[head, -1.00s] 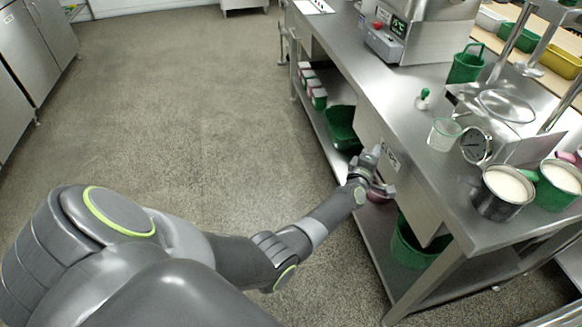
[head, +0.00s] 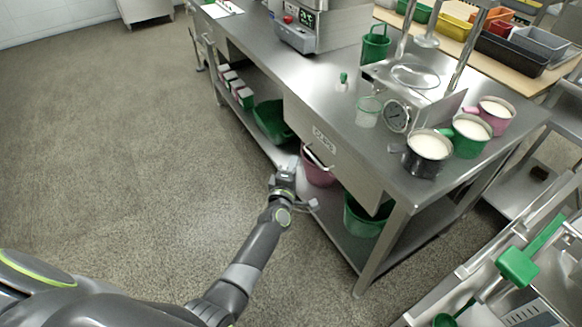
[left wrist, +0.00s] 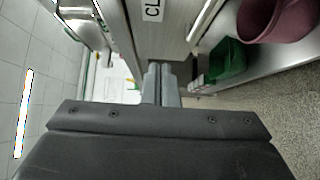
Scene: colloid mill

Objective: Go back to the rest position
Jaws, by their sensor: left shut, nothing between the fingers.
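My left gripper (head: 288,170) is in the middle of the head view, in front of the steel workbench (head: 405,215) and beside its labelled drawer front (head: 345,155). In the left wrist view its two fingers (left wrist: 160,84) lie together, with nothing between them. I cannot tell from the head view whether the gripper touches the bench. My right gripper is not in view.
On the bench's lower shelf are a pink bucket (head: 317,174), a green bucket (head: 362,218) and a green bin (head: 271,122). Several pots of white stuff, including a dark one (head: 428,151), stand on top. The floor (head: 130,150) at left is open.

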